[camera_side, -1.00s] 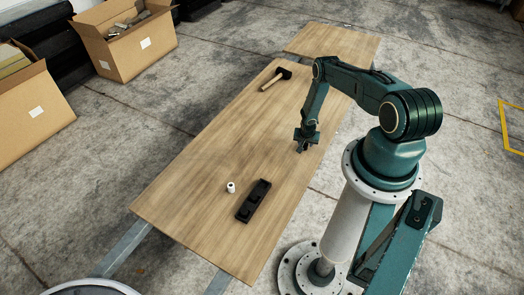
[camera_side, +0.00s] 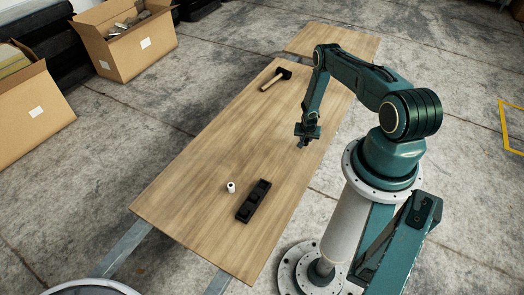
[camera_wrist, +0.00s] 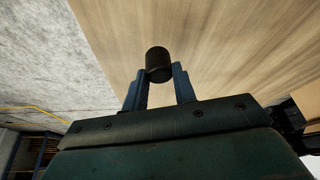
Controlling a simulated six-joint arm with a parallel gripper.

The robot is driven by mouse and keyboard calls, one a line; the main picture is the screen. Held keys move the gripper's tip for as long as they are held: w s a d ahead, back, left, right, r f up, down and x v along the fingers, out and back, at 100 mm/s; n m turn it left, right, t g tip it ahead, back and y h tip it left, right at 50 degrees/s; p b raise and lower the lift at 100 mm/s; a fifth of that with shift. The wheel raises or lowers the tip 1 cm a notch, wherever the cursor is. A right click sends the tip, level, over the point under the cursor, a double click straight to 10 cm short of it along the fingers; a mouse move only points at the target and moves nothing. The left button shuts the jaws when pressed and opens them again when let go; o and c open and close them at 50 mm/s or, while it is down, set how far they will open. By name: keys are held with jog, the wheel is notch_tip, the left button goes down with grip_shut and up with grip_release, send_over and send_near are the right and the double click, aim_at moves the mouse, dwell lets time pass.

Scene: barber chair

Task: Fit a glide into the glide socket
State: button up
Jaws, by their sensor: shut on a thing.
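My gripper (camera_side: 303,142) is over the right part of the wooden table. In the wrist view, my gripper (camera_wrist: 160,82) is shut on a dark short cylinder (camera_wrist: 158,62), which looks like the glide, held at the fingertips. A black block (camera_side: 253,201) with several recesses along its top lies on the near part of the table, apart from my gripper; it looks like the part with the glide socket. I cannot tell the inside of its recesses at this size.
A small white cylinder (camera_side: 231,188) with a dark top stands just left of the block. A mallet (camera_side: 275,80) with a dark head lies at the table's far end. The wooden table (camera_side: 190,175) is otherwise clear. Cardboard boxes (camera_side: 125,48) stand on the floor beyond its left side.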

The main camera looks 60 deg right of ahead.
notch_tip(320, 180, up, 17)
dwell(0.6)
jog(key=shift+a+f, duration=0.1)
dwell(0.5)
jog(key=w+a+n+t, duration=0.1)
jog(key=w+a+n, duration=0.1)
jog(key=a, duration=0.7)
jog(key=w+a+n+y, duration=0.1)
jog(key=a+n, duration=0.3)
jog(key=a, duration=0.6)
jog(key=w+a+r+n+t+y, duration=0.1)
jog(key=w+a+n, duration=0.1)
jog(key=a, duration=0.8)
jog(key=shift+w+n+t, duration=0.3)
jog(key=shift+w+n, duration=0.1)
jog(key=shift+w, duration=0.15)
send_over(261, 185)
jog(key=s, duration=0.1)
jog(key=f, duration=1.6)
jog(key=shift+s+a, duration=0.2)
jog(key=shift+a, duration=0.05)
jog(key=shift+f, duration=1.9)
jog(key=shift+f, duration=0.4)
